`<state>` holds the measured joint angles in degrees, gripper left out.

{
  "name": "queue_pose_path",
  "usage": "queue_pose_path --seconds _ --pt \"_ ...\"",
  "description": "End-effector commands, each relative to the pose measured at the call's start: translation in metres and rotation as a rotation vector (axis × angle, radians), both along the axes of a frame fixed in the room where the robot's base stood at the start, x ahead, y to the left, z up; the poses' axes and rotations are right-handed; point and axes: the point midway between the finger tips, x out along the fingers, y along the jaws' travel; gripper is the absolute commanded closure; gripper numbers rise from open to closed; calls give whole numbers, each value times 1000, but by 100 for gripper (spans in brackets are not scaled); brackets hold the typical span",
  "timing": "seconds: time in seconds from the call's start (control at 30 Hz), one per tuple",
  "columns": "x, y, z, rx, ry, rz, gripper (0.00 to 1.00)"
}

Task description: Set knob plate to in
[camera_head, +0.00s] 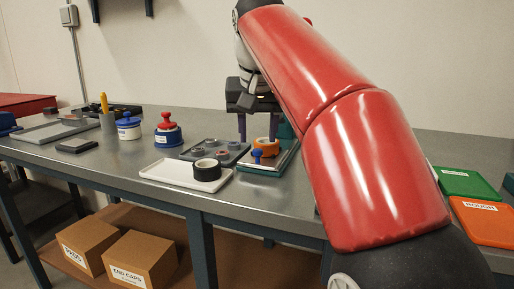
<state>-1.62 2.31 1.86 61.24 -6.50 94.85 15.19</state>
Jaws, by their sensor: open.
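A light plate on a teal base (262,171) stands on the workbench right of centre, and it looks like the knob plate. A small blue knob (257,154) stands at its front left. An orange ring-shaped part (267,146) sits just behind the knob. My gripper (258,138) points down above the plate, with its two purple fingers apart, one at each side of the orange part. I cannot tell whether the fingers touch anything. My red arm hides the plate's right side.
A grey tray with round parts (196,143) lies left of the plate. A white tray (160,173) holds a black ring (207,170). Red-topped (167,135) and blue-topped (128,128) containers stand further left. The bench front is clear.

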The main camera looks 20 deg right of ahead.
Motion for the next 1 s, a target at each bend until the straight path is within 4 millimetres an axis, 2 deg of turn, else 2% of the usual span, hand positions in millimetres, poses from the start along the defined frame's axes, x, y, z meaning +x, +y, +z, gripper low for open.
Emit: queue_pose_path --seconds 0.03,0.2,0.57,0.9,1.0 --pt "3 -1 -11 0 3 0 59" --pt "11 -3 -28 0 0 0 59" --pt "13 -3 -34 0 -1 0 59" --pt "13 -3 -34 0 -1 0 100" --pt "13 -3 -34 0 -1 0 100"
